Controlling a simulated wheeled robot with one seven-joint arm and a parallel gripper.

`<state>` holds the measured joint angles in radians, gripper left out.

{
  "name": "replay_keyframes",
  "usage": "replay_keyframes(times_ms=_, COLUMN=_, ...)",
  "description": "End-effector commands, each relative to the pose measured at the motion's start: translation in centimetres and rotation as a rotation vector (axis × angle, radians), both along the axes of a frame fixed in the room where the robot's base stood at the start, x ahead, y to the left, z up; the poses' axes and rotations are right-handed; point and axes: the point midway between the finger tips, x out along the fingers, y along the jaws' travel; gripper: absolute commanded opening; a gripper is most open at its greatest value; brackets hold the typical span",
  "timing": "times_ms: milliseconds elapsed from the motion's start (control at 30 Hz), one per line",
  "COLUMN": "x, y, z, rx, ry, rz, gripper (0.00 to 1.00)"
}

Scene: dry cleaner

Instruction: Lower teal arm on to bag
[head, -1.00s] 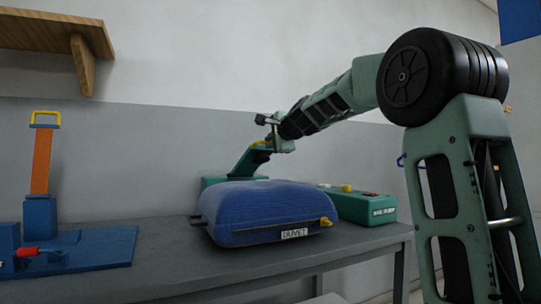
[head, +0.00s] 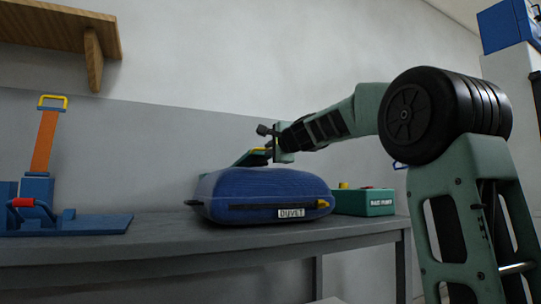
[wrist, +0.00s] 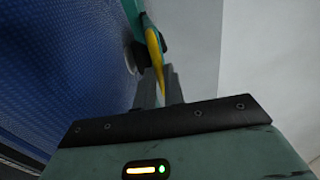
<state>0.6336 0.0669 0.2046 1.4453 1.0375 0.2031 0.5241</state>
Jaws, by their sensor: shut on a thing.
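The blue bag (head: 265,190), labelled DUVET, lies on the grey bench in the head view. The teal arm (head: 247,158) shows just above the bag's top at the back, tilted low; its base is hidden behind the bag. In the wrist view the teal arm (wrist: 132,14) is close to the blue bag (wrist: 65,60), and a grey round part sits between them; I cannot tell whether they touch. My gripper (head: 272,151) is shut on the arm's yellow handle (wrist: 155,45), and the fingers (wrist: 158,88) are beside it in the wrist view.
A teal box with a yellow button, the bag pump (head: 364,201), stands right of the bag. A blue stand with an orange upright lever (head: 43,143) is on the left of the bench (head: 150,242). A wooden shelf (head: 60,30) is above.

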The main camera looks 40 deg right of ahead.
Motion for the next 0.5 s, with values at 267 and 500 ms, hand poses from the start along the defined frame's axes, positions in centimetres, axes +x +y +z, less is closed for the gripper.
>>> replay_keyframes(times_ms=267, x=-0.2, y=0.1, z=-2.2, rx=0.0, ry=0.001, rz=0.002, gripper=0.0)
replay_keyframes(times_ms=500, x=-0.3, y=0.0, z=-2.6, rx=0.0, ry=0.001, rz=0.0, gripper=0.0)
